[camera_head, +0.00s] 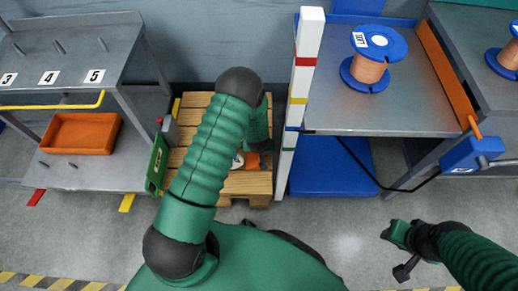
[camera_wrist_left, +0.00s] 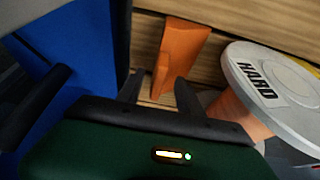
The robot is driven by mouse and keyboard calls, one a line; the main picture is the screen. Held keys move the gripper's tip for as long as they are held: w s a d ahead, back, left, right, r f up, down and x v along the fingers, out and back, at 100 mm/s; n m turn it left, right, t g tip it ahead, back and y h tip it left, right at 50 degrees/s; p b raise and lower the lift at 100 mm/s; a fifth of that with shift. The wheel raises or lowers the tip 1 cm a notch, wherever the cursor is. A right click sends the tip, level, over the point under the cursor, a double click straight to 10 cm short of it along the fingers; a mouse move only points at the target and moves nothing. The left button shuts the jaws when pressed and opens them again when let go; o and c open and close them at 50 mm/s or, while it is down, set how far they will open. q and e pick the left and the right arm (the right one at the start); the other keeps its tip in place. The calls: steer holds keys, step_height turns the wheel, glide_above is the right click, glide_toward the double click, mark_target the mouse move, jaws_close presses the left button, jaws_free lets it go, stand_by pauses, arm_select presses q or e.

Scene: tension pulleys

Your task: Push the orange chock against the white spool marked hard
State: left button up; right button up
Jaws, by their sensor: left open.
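The orange chock (camera_wrist_left: 184,45) lies on wooden slats in the left wrist view, to the left of the white spool marked HARD (camera_wrist_left: 240,68). A narrow strip of wood shows between chock and spool there, so they look apart. My left gripper (camera_wrist_left: 158,84) is open, its two dark fingertips close to the chock's near end; I cannot tell whether they touch it. In the head view the chock (camera_head: 252,161) and a bit of the spool (camera_head: 238,161) show beside my left arm, which hides the rest. My right gripper (camera_head: 398,248) hangs over the floor, away from them.
The wooden pallet (camera_head: 258,187) stands between a grey shelf unit (camera_head: 70,75) and a striped post (camera_head: 300,90). A blue panel (camera_wrist_left: 85,55) stands close left of my left gripper. A blue spool (camera_head: 380,45) sits on the right table.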

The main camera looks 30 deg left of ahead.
arm_select(q)
steer(key=p+v, duration=0.8)
steer(key=v, duration=0.8)
steer(key=shift+r, duration=0.25)
